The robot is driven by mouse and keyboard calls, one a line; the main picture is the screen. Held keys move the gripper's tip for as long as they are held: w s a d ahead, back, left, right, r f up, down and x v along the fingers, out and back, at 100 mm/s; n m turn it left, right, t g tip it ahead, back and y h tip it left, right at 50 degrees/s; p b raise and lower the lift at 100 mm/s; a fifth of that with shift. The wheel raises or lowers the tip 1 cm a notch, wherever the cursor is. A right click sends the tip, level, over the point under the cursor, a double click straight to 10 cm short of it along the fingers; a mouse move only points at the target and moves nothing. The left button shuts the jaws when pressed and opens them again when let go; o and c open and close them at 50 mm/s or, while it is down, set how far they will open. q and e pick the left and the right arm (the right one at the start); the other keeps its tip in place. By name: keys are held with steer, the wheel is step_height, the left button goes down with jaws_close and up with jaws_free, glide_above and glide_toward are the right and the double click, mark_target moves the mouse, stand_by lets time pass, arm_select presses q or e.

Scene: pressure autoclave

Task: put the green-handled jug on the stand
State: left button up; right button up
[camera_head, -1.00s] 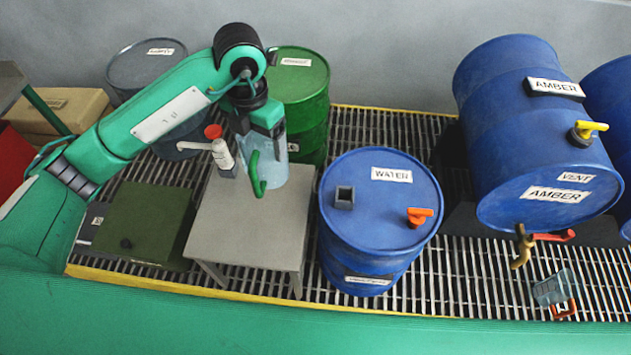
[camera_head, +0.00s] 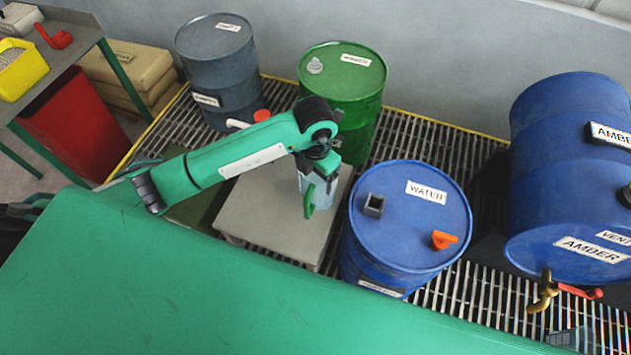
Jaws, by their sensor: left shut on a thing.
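The green-handled jug (camera_head: 325,192) is a clear bluish vessel with a green handle (camera_head: 309,201). It is upright over the right part of the grey stand (camera_head: 262,222). I cannot tell whether its base touches the stand's top. My left gripper (camera_head: 326,168) is shut on the jug from above and hides its upper part. My left forearm crosses over the stand and hides its far left part. My right gripper is out of view.
A blue WATER drum (camera_head: 408,220) stands close to the stand's right side. A green drum (camera_head: 345,85) and a grey drum (camera_head: 216,70) stand behind. A white spout with a red cap (camera_head: 262,115) is partly behind my arm. A second clear jug (camera_head: 572,340) is at lower right.

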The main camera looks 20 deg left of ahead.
arm_select(q)
step_height(320, 180, down, 5)
steer(key=shift+r+p, duration=0.1)
steer(key=shift+p, duration=0.4)
steer(key=shift+f, duration=0.5)
steer(key=o, duration=1.2)
steer(key=shift+r, duration=0.45)
step_height(320, 180, up, 12)
steer(key=b, duration=0.3)
steer(key=shift+f, duration=0.25)
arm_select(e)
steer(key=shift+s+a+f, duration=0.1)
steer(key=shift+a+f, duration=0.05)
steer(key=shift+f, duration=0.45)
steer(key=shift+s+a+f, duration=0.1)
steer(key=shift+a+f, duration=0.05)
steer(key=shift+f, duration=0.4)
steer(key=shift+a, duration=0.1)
